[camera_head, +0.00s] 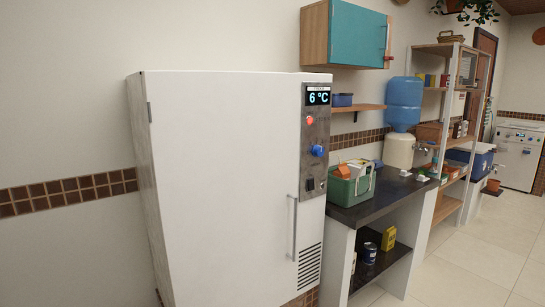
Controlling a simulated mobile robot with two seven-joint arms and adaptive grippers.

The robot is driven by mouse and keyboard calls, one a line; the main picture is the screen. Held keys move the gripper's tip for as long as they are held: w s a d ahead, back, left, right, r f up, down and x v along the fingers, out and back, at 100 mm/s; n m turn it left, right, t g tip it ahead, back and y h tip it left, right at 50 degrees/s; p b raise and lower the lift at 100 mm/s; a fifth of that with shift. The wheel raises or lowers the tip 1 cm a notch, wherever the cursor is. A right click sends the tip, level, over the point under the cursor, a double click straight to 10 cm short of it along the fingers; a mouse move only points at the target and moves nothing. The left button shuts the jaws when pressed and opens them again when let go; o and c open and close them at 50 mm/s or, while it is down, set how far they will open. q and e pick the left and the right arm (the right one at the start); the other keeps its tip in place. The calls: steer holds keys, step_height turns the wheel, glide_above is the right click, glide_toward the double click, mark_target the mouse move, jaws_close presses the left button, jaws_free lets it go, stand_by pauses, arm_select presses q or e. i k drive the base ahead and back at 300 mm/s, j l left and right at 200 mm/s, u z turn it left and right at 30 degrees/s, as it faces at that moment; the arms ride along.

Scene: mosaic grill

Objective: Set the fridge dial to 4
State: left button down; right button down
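The white fridge (222,190) stands upright in the left half of the head view, with its door shut. A grey control panel (315,140) runs down its upper right side. The display (318,96) at the panel's top reads 6 °C. Below it are a small red light or button (310,120) and a blue round dial (318,150). The dial's pointer mark is too small to read. A vertical handle (294,228) is on the door's right side. Neither of my grippers shows in this view.
A dark counter (372,203) right of the fridge holds a green crate (345,188) and a water dispenser with a blue bottle (404,101). A teal wall cabinet (358,36) hangs above. Tiled floor (470,255) is clear at the lower right.

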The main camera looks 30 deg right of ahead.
mark_target(318, 151)
steer(key=z, duration=1.25)
